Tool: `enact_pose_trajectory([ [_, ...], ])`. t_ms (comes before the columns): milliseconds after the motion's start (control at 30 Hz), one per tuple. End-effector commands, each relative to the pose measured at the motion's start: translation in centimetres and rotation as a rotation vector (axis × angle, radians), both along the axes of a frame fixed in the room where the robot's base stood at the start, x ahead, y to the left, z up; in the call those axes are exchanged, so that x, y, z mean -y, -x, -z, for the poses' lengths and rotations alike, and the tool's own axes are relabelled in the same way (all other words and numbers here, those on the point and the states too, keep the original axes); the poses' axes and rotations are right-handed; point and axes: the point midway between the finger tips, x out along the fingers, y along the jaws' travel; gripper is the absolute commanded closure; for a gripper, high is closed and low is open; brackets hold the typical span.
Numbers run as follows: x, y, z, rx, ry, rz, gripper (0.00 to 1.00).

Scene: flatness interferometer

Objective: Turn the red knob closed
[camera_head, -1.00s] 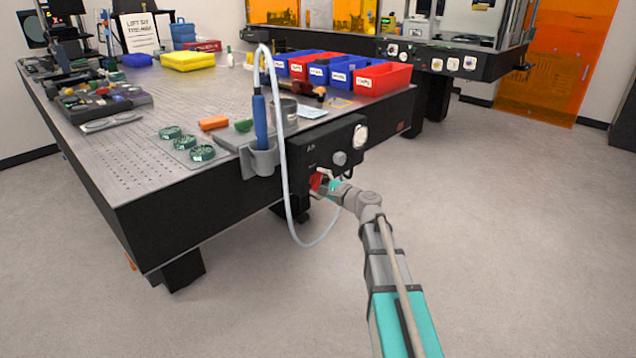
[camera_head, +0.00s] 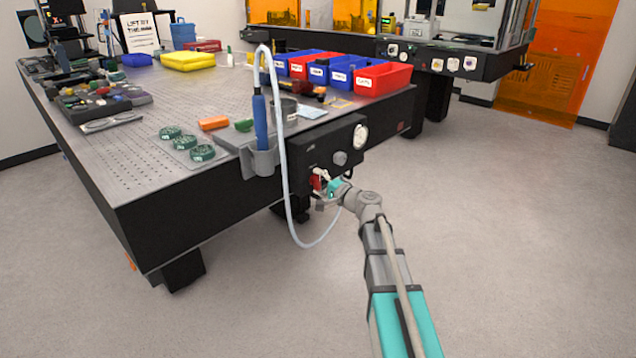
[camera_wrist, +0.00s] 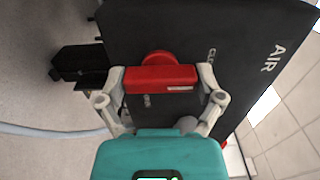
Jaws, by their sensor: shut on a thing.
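The red knob (camera_wrist: 160,78) sits on the front of the black AIR panel (camera_wrist: 225,35). In the wrist view its bar handle lies across the picture between the two fingers of my gripper (camera_wrist: 162,84). The fingers touch the two ends of the bar. In the head view the knob (camera_head: 317,181) shows as a small red patch beside my gripper (camera_head: 325,186), below the panel's gauge. Part of the panel lettering near the knob is hidden.
A pale hose (camera_head: 286,150) loops down in front of the table (camera_head: 200,220), left of my gripper. A blue-handled tool (camera_head: 260,120) stands in a grey holder (camera_head: 262,162) on the table edge. The floor to the right is clear.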

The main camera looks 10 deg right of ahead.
Motion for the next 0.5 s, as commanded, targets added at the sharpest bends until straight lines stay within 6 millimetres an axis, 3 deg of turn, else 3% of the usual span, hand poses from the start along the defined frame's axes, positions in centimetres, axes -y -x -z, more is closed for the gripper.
enact_pose_trajectory([
  [167,-0.01,-0.19,-0.04,0.001,0.0,0.001,0.62],
  [200,-0.02,-0.18,-0.04,0.001,0.0,0.001,0.13],
  [267,-0.01,-0.17,-0.04,0.001,0.0,0.001,0.01],
  [500,0.0,-0.07,-0.01,0.0,0.0,0.0,0.0],
])
